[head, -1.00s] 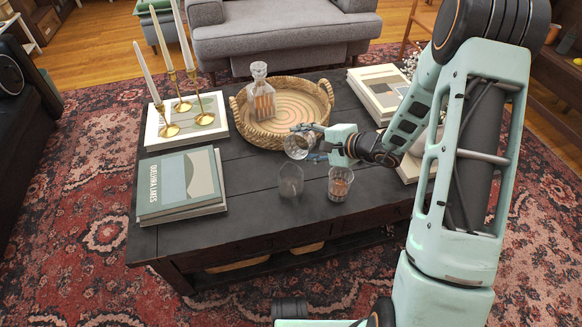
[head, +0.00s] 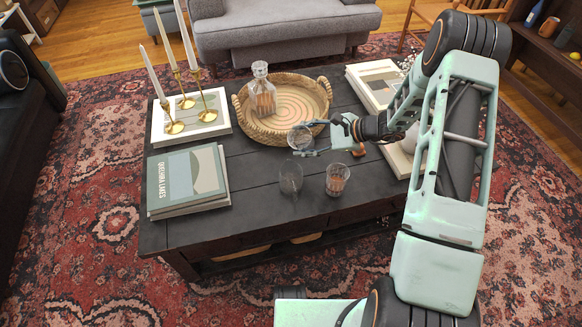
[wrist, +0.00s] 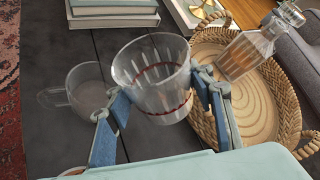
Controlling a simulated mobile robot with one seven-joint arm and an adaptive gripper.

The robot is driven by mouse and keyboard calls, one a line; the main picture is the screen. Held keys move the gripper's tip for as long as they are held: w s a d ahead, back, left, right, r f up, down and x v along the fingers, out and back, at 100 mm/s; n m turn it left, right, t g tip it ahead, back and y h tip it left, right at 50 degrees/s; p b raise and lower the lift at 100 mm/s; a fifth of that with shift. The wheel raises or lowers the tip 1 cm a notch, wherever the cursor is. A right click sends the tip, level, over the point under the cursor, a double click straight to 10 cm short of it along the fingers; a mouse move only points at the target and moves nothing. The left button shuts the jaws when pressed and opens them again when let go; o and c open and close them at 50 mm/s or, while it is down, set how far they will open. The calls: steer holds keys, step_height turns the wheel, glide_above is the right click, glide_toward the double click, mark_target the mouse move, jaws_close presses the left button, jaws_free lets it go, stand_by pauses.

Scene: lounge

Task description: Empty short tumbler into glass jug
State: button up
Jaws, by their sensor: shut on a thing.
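A clear ribbed tumbler (head: 300,137) is held by my gripper (head: 312,151) above the dark table, near the basket's front edge. In the wrist view the tumbler (wrist: 153,75) sits between the two fingers of my gripper (wrist: 160,105) and looks tilted. A dark red line runs round its lower part; I cannot tell how much it holds. The glass jug (head: 290,178), clear with a handle, stands upright on the table below and in front of the held tumbler. It also shows in the wrist view (wrist: 88,92), left of the fingers, apart from the tumbler, and looks empty.
Another tumbler (head: 337,181) with amber-pink contents stands close to the jug's right. A woven tray (head: 252,133) holding a decanter (head: 262,92) is behind. Books (head: 187,180) and a candle tray (head: 160,137) are left, more books (head: 374,88) right.

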steer(key=shift+w+d+f+m+b, duration=0.1)
steer(key=shift+w+f+m+b, duration=0.1)
steer(key=shift+f, duration=0.3)
steer(key=shift+w+d+f+m+b, duration=0.1)
steer(key=shift+w+f+b, duration=0.1)
steer(key=shift+f, duration=0.25)
steer(key=shift+m+g+y, duration=0.4)
steer(key=shift+m+g, duration=0.1)
steer(key=shift+g, duration=0.2)
steer(key=f+b, duration=0.2)
steer(key=w+f+b, duration=0.1)
steer(key=f, duration=0.1)
steer(key=shift+d+f+b, duration=0.15)
steer(key=shift+d+b, duration=0.05)
steer(key=shift+b, duration=0.15)
steer(key=b, duration=0.1)
steer(key=f+b, duration=0.1)
steer(key=w+f+m+g+b, duration=0.1)
steer(key=shift+w+d+y, duration=0.1)
steer(key=shift+d+y, duration=0.15)
steer(key=shift+y, duration=0.15)
steer(key=b, duration=0.1)
steer(key=m+g+b, duration=0.1)
steer(key=shift+w+d+f+y+b, duration=0.2)
steer(key=shift+w+y+b, duration=0.1)
steer(key=shift+w+b, duration=0.1)
steer(key=shift+r, duration=0.15)
steer(key=shift+r+p, duration=1.5)
steer(key=shift+r, duration=1)
